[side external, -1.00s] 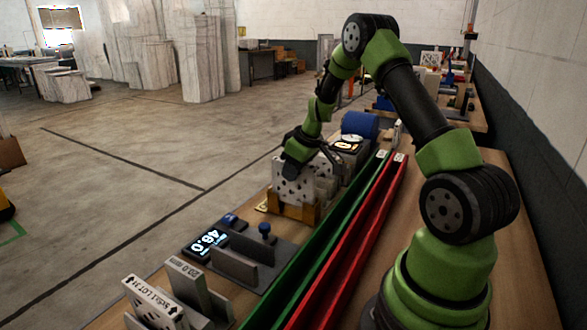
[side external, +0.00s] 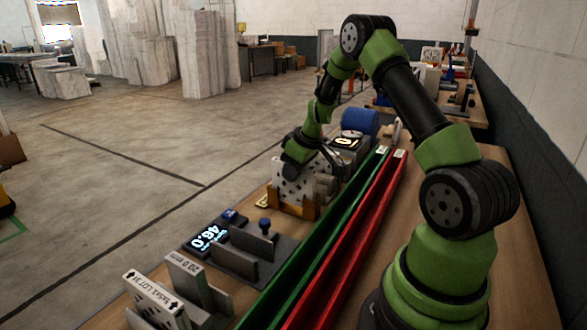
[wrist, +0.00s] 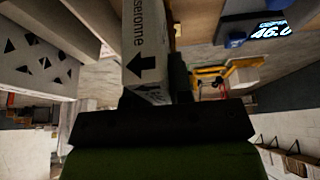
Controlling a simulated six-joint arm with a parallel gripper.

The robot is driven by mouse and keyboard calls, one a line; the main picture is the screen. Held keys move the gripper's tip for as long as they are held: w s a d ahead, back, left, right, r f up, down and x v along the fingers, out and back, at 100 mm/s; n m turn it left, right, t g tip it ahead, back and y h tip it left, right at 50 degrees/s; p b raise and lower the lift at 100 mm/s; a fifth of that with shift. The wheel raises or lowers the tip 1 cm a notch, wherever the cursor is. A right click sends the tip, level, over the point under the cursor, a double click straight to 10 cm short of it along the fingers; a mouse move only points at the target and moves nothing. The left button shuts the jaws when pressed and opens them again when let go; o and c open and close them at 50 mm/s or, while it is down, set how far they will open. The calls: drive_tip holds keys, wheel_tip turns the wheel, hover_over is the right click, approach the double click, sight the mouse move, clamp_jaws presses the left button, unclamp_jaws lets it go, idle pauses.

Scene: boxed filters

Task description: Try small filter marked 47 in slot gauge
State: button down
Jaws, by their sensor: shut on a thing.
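My gripper (side external: 303,152) is over the yellow holder (side external: 308,212) and shut on a white filter (wrist: 148,45). In the wrist view the filter shows edge-on, with a black arrow and part of a printed name on its edge. No number 47 is readable. In the side view a white perforated panel (side external: 288,186) hangs below the gripper at the yellow holder; I cannot tell whether it still touches the holder. The slot gauge (side external: 236,262), a dark base with upright grey plates and a blue knob, stands nearer the camera. Its display (side external: 208,237) reads 46.0.
A green channel (side external: 330,234) and a red channel (side external: 356,232) run along the bench to the right of the gauge. A blue roll (side external: 360,122) and a dial device (side external: 345,142) lie beyond the gripper.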

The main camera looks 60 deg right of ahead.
drive_tip(key=shift+f, duration=0.85)
idle(0.6)
drive_tip(key=shift+r, duration=0.1)
idle(0.9)
drive_tip(key=shift+r, duration=4.1)
drive_tip(key=shift+r, duration=0.1)
drive_tip(key=shift+r, duration=1.9)
